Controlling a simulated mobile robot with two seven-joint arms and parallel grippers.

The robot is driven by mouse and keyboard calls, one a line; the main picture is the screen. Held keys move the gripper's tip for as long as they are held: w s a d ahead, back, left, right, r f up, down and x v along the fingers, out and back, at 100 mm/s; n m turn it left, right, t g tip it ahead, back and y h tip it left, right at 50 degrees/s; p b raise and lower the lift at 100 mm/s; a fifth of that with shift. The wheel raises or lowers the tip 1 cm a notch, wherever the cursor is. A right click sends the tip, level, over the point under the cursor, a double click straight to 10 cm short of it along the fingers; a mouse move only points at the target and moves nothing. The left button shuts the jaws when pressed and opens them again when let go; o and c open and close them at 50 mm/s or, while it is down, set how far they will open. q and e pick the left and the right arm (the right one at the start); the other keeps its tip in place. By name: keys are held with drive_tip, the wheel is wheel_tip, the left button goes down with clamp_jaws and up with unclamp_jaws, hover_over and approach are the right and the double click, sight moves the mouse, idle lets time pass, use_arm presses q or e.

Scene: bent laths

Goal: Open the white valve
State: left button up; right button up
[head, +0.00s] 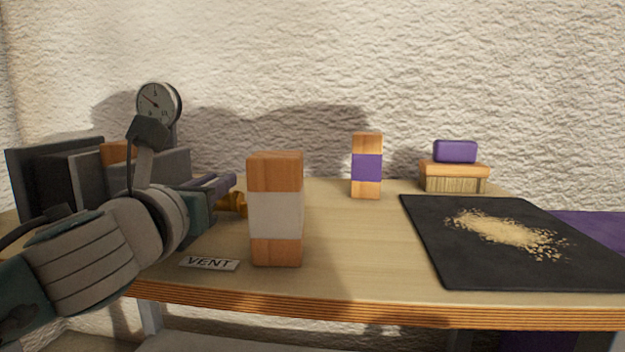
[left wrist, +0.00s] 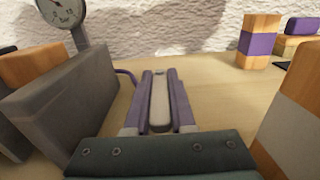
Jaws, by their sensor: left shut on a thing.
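My left gripper (head: 226,183) reaches in from the left over the table, behind the wood block with the white band. In the left wrist view its two purple-grey fingers (left wrist: 160,78) are shut on a pale, white bar (left wrist: 159,104), which looks like the handle of the white valve. A brass-yellow part (head: 238,204) shows just below the fingers in the head view; it may be the valve's body. The rest of the valve is hidden by my gripper. A label reading VENT (head: 208,263) lies near the table's front edge. My right gripper is not in view.
The white-banded wood block (head: 275,213) stands close right of my gripper. Grey slabs (head: 50,175) and a dial gauge (head: 160,104) stand left.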

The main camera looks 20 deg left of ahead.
use_arm(q)
clamp_jaws()
idle(0.8)
drive_tip(key=shift+d, duration=0.1)
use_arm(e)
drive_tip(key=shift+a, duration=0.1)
